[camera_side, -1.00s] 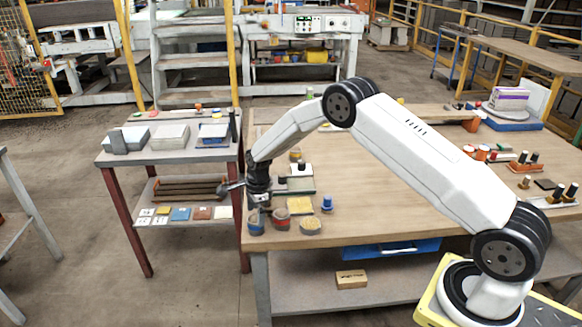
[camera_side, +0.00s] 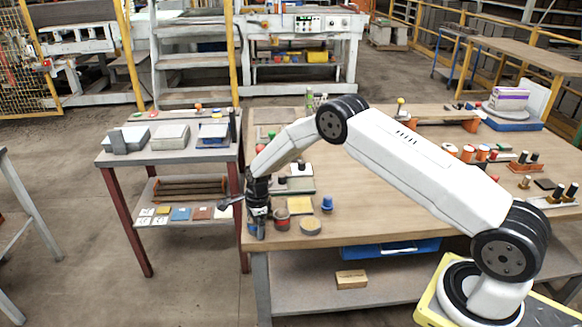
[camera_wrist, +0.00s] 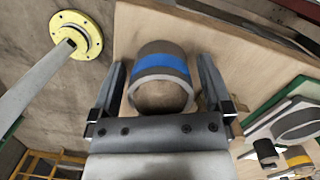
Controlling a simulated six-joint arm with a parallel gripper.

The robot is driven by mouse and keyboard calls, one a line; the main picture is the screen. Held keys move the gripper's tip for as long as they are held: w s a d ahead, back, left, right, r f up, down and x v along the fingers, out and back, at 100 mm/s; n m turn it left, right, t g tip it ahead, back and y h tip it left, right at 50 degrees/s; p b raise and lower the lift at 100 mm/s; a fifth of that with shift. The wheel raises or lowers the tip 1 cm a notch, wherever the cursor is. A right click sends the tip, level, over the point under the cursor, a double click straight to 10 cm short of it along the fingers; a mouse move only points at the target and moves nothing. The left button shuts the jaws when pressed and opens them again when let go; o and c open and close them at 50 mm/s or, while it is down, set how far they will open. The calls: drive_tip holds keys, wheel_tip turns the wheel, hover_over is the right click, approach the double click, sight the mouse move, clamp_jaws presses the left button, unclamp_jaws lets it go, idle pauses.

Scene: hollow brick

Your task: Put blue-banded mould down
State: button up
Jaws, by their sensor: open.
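The blue-banded mould (camera_wrist: 160,68) is a grey hollow cylinder with a blue band around it. In the wrist view it is between the two fingers of my gripper (camera_wrist: 163,80), with a visible gap on each side. In the side view my gripper (camera_side: 258,226) is low at the front left corner of the wooden table and hides most of the mould. The jaws are open. The side view does not show clearly how the mould's base meets the table.
A red-banded mould (camera_side: 281,220) stands close on the right, with a round yellowish-topped piece (camera_side: 310,226) and a small blue piece (camera_side: 327,204) beyond. The table's left edge is very near. The middle of the wooden table (camera_side: 385,190) is clear.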

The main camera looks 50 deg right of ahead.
clamp_jaws()
drive_tip(key=shift+r, duration=0.15)
drive_tip(key=shift+r, duration=0.65)
drive_tip(key=s+r, duration=1.1)
drive_tip(key=s, duration=0.3)
drive_tip(key=shift+a+r, duration=0.25)
drive_tip(key=shift+a, duration=0.05)
idle(0.4)
